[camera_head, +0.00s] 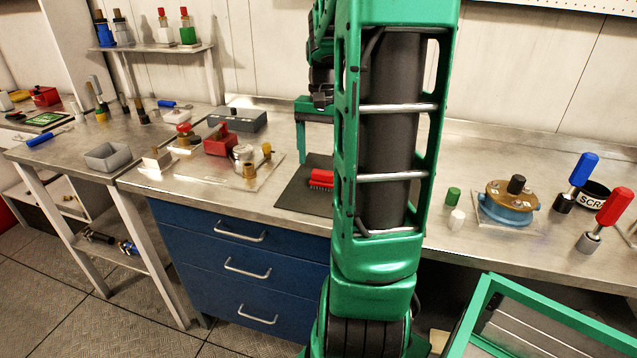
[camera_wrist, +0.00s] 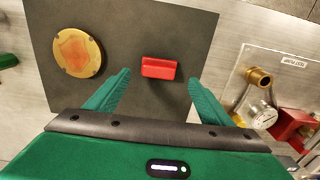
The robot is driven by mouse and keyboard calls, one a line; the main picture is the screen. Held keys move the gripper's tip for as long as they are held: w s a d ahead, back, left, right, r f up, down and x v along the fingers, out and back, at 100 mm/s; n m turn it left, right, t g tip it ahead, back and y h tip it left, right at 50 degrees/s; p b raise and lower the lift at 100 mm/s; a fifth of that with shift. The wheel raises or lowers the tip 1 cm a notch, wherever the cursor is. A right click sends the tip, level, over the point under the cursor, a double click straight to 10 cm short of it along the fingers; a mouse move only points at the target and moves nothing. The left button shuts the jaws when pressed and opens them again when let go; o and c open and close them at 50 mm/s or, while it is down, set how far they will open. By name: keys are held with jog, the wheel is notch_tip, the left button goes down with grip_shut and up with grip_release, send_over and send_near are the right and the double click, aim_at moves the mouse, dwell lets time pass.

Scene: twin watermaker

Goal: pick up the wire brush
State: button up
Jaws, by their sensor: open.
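The wire brush (camera_head: 321,178) shows as a small red-backed brush on a dark mat (camera_head: 291,196), partly hidden behind my arm in the head view. In the wrist view the red brush (camera_wrist: 160,68) lies on the mat (camera_wrist: 185,22), with its long side running across the picture. My gripper (camera_wrist: 160,76) is open, its two green fingers spread with one on each side of the brush in the picture. There is bare mat between each finger and the brush. Its height above the brush is hard to judge.
A round brass-coloured disc (camera_wrist: 78,53) lies on the mat left of the brush. A clear plate with a gauge (camera_wrist: 262,115) and fittings is to the right. In the head view, a blue-bodied pump part (camera_head: 507,208) stands right of my arm.

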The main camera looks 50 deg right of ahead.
aim_at(323, 172)
jog(key=shift+s+a+f, duration=0.1)
jog(key=shift+s+f, duration=0.05)
jog(key=shift+f, duration=1.15)
jog(key=shift+s+f, duration=0.1)
jog(key=shift+f, duration=1.2)
jog(key=c, duration=1.2)
